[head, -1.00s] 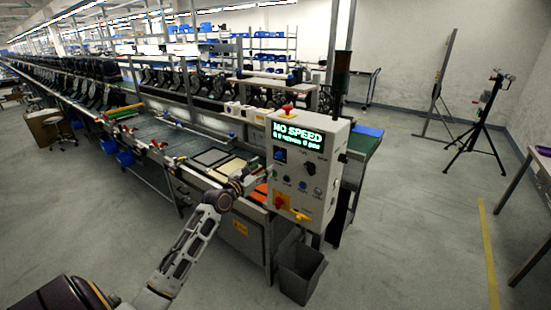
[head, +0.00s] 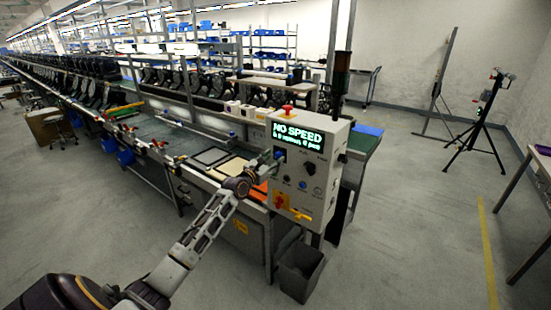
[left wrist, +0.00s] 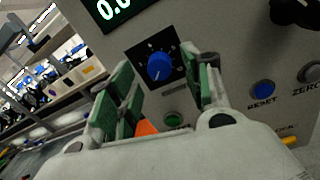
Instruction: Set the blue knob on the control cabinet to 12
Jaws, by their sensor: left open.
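The control cabinet (head: 326,178) is a light grey box at the line's end; its display reads NO SPEED. The blue knob (left wrist: 159,67) sits on a black square dial plate in the left wrist view, below a display showing a green-white number cut off by the frame. The dial's numbers are too small to read. My left gripper (head: 272,160) is at the cabinet's left side in the head view. In the left wrist view its green-padded fingers (left wrist: 162,88) are apart, one on each side of the knob's lower area, with nothing between them held. The right gripper is not in view.
A blue RESET button (left wrist: 262,90), a green button (left wrist: 174,119) and a black knob (left wrist: 293,10) are near the blue knob. A grey bin (head: 300,271) stands below. Open floor lies to the right.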

